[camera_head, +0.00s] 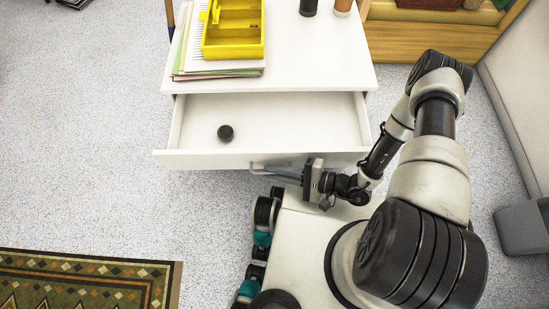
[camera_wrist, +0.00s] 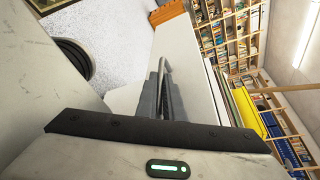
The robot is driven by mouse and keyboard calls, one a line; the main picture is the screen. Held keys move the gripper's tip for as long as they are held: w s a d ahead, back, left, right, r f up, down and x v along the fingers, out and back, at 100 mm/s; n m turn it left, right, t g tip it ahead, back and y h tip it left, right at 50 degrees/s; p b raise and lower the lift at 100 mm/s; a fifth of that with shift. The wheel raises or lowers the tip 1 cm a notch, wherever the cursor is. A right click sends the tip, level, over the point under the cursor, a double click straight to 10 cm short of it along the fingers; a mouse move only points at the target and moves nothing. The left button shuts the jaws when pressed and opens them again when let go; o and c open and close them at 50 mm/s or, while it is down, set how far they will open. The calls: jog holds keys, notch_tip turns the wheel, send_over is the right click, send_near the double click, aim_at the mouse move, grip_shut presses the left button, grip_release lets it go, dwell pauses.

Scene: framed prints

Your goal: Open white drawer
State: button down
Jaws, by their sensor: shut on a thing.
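The white drawer (camera_head: 299,118) is pulled out from the white cabinet (camera_head: 312,68), with its inside showing. A small dark round object (camera_head: 225,133) lies in it. A grey bar handle (camera_head: 262,170) runs along the drawer's front. My gripper (camera_head: 298,176) is at the right part of the handle, shut on it. In the wrist view, the fingers (camera_wrist: 162,95) meet around the handle (camera_wrist: 165,66); the exact contact is hard to see.
A yellow tray (camera_head: 233,52) and papers (camera_head: 190,68) lie on the cabinet top, near dark and brown cylinders (camera_head: 343,7). My base stands close in front of the drawer. Speckled floor (camera_head: 90,150) is clear at left, with a patterned rug (camera_head: 90,280). A grey bin (camera_head: 522,230) is at right.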

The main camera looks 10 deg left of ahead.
jog(key=shift+s+d, duration=0.1)
jog(key=shift+s, duration=0.2)
jog(key=c, duration=2.2)
grip_release()
jog(key=shift+o, duration=0.2)
jog(key=shift+d, duration=0.15)
jog(key=p+v, duration=0.1)
jog(key=v, duration=1.6)
jog(key=shift+d+r, duration=0.1)
jog(key=shift+r, duration=0.05)
